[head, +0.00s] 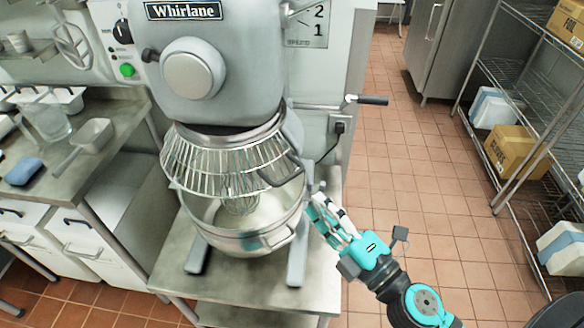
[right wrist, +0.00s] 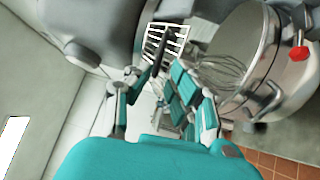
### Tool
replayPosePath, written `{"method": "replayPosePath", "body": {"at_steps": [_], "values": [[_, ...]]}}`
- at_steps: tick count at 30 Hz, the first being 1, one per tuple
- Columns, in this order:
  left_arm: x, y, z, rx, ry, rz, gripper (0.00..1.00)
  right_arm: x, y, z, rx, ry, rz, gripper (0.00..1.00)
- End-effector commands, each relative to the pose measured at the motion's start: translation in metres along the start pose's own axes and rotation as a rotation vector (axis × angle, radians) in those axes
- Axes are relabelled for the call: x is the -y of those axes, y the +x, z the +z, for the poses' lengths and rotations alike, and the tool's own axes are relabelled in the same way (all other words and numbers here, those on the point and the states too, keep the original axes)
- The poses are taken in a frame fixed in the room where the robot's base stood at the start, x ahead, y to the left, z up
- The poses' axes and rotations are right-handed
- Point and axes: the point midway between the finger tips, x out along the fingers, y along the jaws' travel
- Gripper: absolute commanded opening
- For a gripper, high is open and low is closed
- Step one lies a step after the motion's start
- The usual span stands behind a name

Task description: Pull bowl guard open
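The bowl guard (head: 225,165) is a silver wire cage around the front of the grey Whirlane mixer (head: 235,70), above the steel bowl (head: 265,240). A dark grey panel (head: 284,169) is at its right end. A wire whisk (head: 240,203) hangs into the bowl. My right gripper (head: 318,210), teal and white, is just right of the bowl, apart from the guard. In the right wrist view, its fingers (right wrist: 147,88) are spread with nothing held between them. Guard wires (right wrist: 165,42) show beyond them, and the bowl (right wrist: 268,60) is at right. My left gripper is out of view.
The mixer stands on a steel table (head: 245,290). A crank handle (head: 370,100) sticks out to the right above my right gripper. A counter (head: 70,170) with scoops is at left. Wire shelves (head: 520,95) stand at right; the tiled floor (head: 405,150) between is clear.

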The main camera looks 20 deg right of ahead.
Motion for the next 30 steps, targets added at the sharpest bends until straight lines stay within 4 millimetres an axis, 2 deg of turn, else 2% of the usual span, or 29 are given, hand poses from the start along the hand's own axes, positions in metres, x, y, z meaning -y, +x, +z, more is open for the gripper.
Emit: {"method": "replayPosePath", "body": {"at_steps": [1,6,15,27,28,30], "values": [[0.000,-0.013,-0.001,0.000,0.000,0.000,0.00,-0.007,0.011,0.001,0.000,-0.002,0.003,0.20],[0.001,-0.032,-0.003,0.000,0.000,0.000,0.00,-0.007,0.042,0.000,0.000,0.000,0.002,0.20],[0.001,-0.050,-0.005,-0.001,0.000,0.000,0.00,-0.003,0.082,0.000,0.001,0.000,0.001,0.20],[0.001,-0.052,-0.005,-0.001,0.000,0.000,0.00,0.000,0.089,0.000,0.000,0.000,-0.001,0.20],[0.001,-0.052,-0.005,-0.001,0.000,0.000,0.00,0.000,0.089,0.000,0.000,0.000,-0.001,0.19],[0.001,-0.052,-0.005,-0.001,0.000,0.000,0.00,0.000,0.089,0.000,0.000,0.001,-0.001,0.10]]}}
